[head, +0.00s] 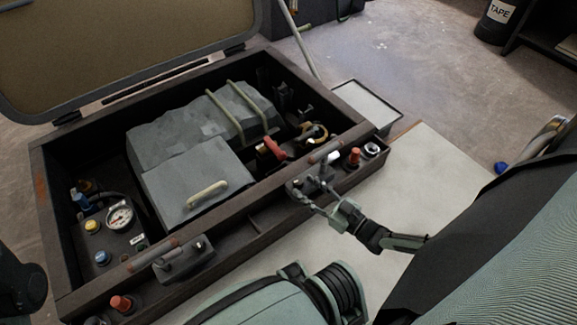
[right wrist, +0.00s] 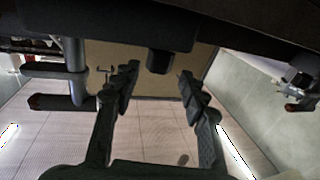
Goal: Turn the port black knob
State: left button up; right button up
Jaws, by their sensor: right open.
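My right gripper (head: 308,187) is open beside the front rim of the engine box, close to the right lever unit. In the right wrist view its two dark fingers (right wrist: 158,80) are spread with nothing between them. A short black knob-like piece (right wrist: 159,61) hangs from a dark surface just beyond and between the fingertips, with no contact visible. I cannot tell for sure whether it is the port black knob. In the head view, a dark round piece (head: 97,320) at the bottom edge is cut off. My left gripper is not visible.
Red knobs (head: 355,158) and a lever handle (head: 325,151) crowd the rim near my right gripper. The engine box (head: 270,222) holds a grey engine (head: 190,160), a gauge (head: 119,217) and several coloured knobs. The raised lid (head: 130,45) stands behind.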

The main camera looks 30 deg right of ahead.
aim_at(288, 180)
jog(key=shift+b+x, duration=0.8)
jog(key=shift+x, duration=3.15)
jog(key=shift+d+f, duration=0.1)
grip_shut()
